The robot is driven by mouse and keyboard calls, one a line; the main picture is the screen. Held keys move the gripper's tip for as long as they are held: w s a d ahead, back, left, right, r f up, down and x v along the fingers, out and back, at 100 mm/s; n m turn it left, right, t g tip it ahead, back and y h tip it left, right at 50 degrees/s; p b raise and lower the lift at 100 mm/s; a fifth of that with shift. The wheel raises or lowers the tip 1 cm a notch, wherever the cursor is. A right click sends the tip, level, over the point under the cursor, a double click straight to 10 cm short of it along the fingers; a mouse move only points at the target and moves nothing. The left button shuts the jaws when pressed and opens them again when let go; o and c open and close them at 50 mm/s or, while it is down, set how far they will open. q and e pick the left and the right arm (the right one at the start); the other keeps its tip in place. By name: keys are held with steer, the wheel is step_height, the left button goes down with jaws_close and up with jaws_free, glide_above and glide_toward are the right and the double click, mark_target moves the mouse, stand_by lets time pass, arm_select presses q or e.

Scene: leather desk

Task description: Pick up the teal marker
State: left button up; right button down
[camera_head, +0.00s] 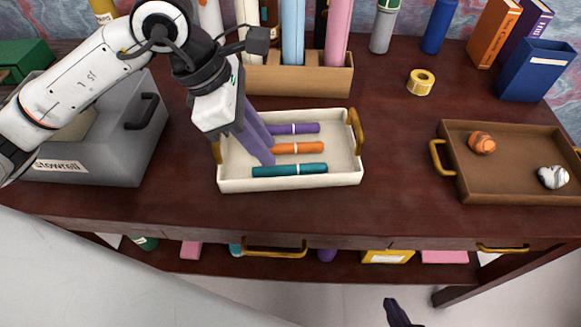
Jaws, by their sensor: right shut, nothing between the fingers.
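The teal marker (290,170) lies flat across the front of a cream tray (300,186) with gold handles. A purple marker (300,129) and an orange marker (305,148) lie behind it in the same tray. My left gripper (270,155) reaches down into the left part of the tray, its fingers apart. Its fingertips are just behind the teal marker's left half, beside the orange marker's left end. It holds nothing that I can see. Only the dark tip of my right gripper (396,312) shows at the bottom, shut and empty, in front of the desk.
A grey bin (100,140) stands left of the tray. A wooden holder with tall books (290,80) stands behind it. A tape roll (420,82) lies to the right. A brown tray (510,165) with two balls is far right. Bare desk lies between the trays.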

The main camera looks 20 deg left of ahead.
mark_target(283, 167)
arm_select(q)
steer(key=x, duration=0.6)
steer(key=shift+d+r, duration=0.2)
steer(key=shift+d, duration=0.1)
jaws_close()
